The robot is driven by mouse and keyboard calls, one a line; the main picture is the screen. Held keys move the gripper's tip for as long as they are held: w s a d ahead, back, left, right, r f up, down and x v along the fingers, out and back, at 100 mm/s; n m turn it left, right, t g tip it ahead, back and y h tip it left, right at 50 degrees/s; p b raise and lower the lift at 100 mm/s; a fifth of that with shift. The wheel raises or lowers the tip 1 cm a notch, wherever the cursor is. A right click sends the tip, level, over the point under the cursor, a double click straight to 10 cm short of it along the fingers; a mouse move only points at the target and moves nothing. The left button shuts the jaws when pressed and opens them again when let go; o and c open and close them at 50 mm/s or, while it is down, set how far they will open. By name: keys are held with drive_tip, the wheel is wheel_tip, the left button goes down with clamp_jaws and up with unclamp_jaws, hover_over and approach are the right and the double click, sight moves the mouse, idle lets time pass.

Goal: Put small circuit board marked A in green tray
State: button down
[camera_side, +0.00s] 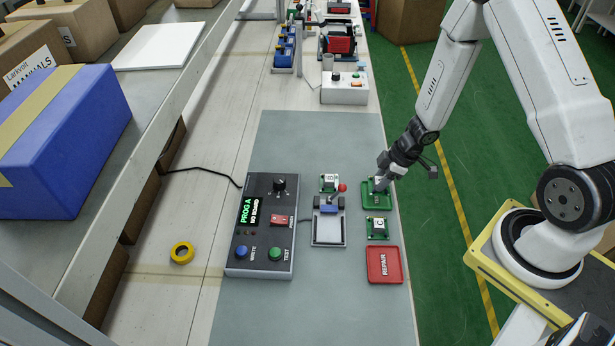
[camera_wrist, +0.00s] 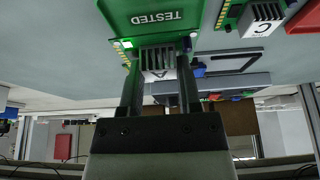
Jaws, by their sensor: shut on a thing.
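My gripper (camera_side: 382,180) is shut on the small circuit board marked A (camera_wrist: 157,62). In the wrist view its two fingers (camera_wrist: 159,75) flank the grey finned block lettered A, and part of the green board shows behind. In the side view the gripper is over the far part of the green tray (camera_side: 374,206). The tray, lettered TESTED, also shows in the wrist view (camera_wrist: 150,20), right beside board A. I cannot tell whether the board touches the tray floor. In the side view the gripper mostly hides the board.
Board C (camera_side: 377,228) lies between the green tray and the red REPAIR tray (camera_side: 384,279). Another small board (camera_side: 329,183) sits at the far end of a fixture (camera_side: 329,233) with a red-knobbed lever. A control box (camera_side: 262,225) stands left. The grey mat is clear in front.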

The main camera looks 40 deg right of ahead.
drive_tip(key=shift+f, duration=1.75)
drive_tip(key=shift+f, duration=0.1)
drive_tip(key=shift+c, duration=1.5)
unclamp_jaws()
drive_tip(key=v, duration=1.2)
